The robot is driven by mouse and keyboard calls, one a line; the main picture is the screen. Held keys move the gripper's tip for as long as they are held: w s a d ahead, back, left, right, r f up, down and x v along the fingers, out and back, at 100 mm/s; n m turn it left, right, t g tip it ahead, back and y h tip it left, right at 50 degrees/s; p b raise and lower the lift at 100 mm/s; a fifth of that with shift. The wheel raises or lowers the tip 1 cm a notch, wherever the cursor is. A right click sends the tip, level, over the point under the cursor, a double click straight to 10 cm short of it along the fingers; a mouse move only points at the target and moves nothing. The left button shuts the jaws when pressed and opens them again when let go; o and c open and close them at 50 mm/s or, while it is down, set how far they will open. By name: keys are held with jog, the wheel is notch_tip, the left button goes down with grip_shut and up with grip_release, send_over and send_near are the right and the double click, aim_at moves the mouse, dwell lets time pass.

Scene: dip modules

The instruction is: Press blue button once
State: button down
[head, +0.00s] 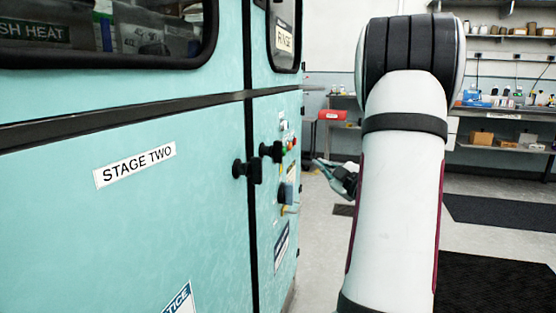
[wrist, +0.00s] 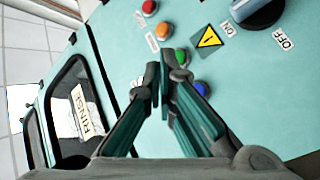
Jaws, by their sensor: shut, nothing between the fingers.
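In the wrist view, a round blue button (wrist: 202,88) sits on the teal panel, just right of my right finger and partly hidden by it. I cannot tell whether a fingertip touches anything. In the head view, my gripper (head: 330,174) is partly hidden by my arm, right of the panel; the blue buttons are not clear there.
Red (wrist: 163,30) and orange (wrist: 226,27) buttons, a warning label (wrist: 209,41) and an ON/OFF switch (wrist: 258,8) share the panel. In the head view, black handles (head: 248,170) jut from the teal machine. Shelves and benches (head: 505,112) stand behind; open floor lies right.

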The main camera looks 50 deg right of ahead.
jog(key=w+a, duration=0.3)
jog(key=w, duration=0.5)
jog(key=shift+a, duration=0.15)
dwell(1.4)
jog(key=shift+w+a+b, duration=0.15)
jog(key=shift+w+b, duration=0.2)
jog(key=shift+b, duration=0.25)
jog(key=shift+w+a+b, duration=0.2)
jog(key=shift+w+b, duration=0.1)
jog(key=shift+w, duration=0.15)
dwell(0.7)
jog(key=shift+s+d+b, duration=0.3)
jog(key=shift+s, duration=0.5)
